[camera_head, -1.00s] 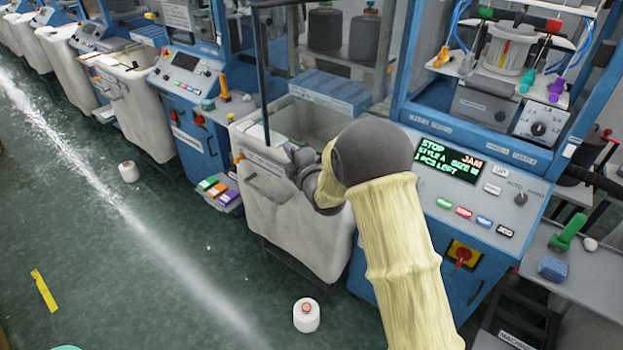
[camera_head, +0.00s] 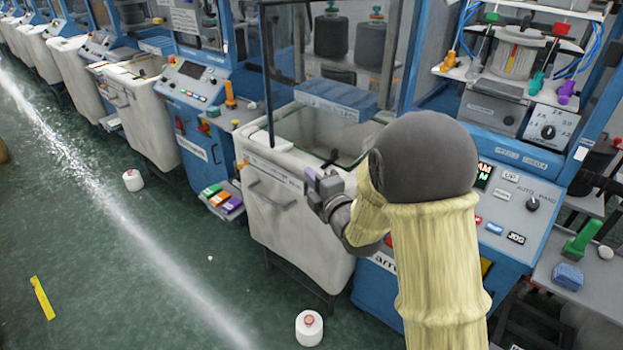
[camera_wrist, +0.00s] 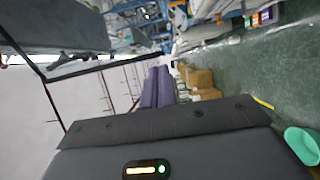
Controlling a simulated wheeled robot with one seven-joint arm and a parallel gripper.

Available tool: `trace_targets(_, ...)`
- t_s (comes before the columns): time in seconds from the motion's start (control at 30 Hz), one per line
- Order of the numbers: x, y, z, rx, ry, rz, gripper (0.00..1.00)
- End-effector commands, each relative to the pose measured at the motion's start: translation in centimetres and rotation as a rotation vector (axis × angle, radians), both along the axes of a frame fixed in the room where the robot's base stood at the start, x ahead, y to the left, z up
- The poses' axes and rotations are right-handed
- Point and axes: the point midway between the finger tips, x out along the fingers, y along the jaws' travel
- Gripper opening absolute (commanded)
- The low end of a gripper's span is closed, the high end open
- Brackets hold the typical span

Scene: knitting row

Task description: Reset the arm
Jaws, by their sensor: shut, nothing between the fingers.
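My gripper (camera_head: 322,186) is in front of the white bin (camera_head: 285,205) of the nearest knitting machine in the head view. Its fingers are together and hold nothing. My arm in its pale yellow sleeve rises from the bottom right and covers much of the machine's control panel. In the wrist view the purple-grey fingers (camera_wrist: 158,88) lie side by side, with the bin's pale surface to their left and the floor to their right. Whether the gripper touches the bin cannot be told.
A white yarn cone (camera_head: 309,327) stands on the green floor below the bin, and another cone (camera_head: 133,180) stands farther left. A yellow strip (camera_head: 42,298) lies on the floor. A grey side table (camera_head: 585,290) holds a green tool (camera_head: 582,238). The aisle at left is mostly clear.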

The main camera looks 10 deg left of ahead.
Motion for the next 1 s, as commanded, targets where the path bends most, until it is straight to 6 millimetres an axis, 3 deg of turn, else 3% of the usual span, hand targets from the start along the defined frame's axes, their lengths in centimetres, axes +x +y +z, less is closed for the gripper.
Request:
trace_targets(0.27, 0.0, 0.0, 0.0, 0.005, 0.014, -0.003, 0.00)
trace_targets(0.37, 0.0, -1.1, -0.1, 0.027, 0.083, -0.038, 0.00)
trace_targets(0.53, -0.3, -5.7, -1.1, 0.124, 0.338, -0.186, 0.00)
trace_targets(0.67, -1.9, -10.0, -2.4, 0.242, 0.577, -0.353, 0.00)
trace_targets(0.87, -6.4, -15.8, -4.1, 0.458, 0.909, -0.644, 0.00)
trace_targets(1.0, -10.9, -19.1, -5.1, 0.625, 1.114, -0.874, 0.00)
